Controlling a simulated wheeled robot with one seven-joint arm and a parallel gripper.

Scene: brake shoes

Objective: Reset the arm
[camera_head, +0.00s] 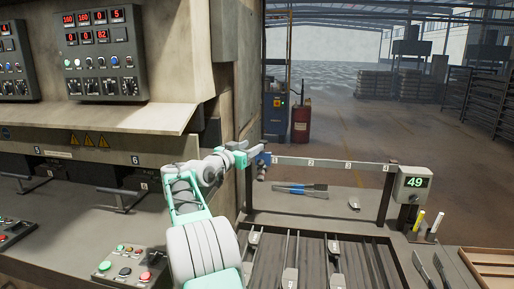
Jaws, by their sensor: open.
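My arm, white and teal, rises from the bottom middle and bends to the right at its upper end. My gripper (257,153) is at the left end of a grey rail (335,164) marked with numbers. It is small in the picture, and its fingers are hard to make out. A small blue part (263,159) shows right by the fingertips; I cannot tell whether they touch it. I see nothing clearly held.
Below the rail, a blue-handled tool (300,189) lies on the bench, above a slatted rack (312,262) with several metal pieces. A box reading 49 (413,183) stands at the rail's right end. Machine panels (100,52) and a button box (130,268) are at left.

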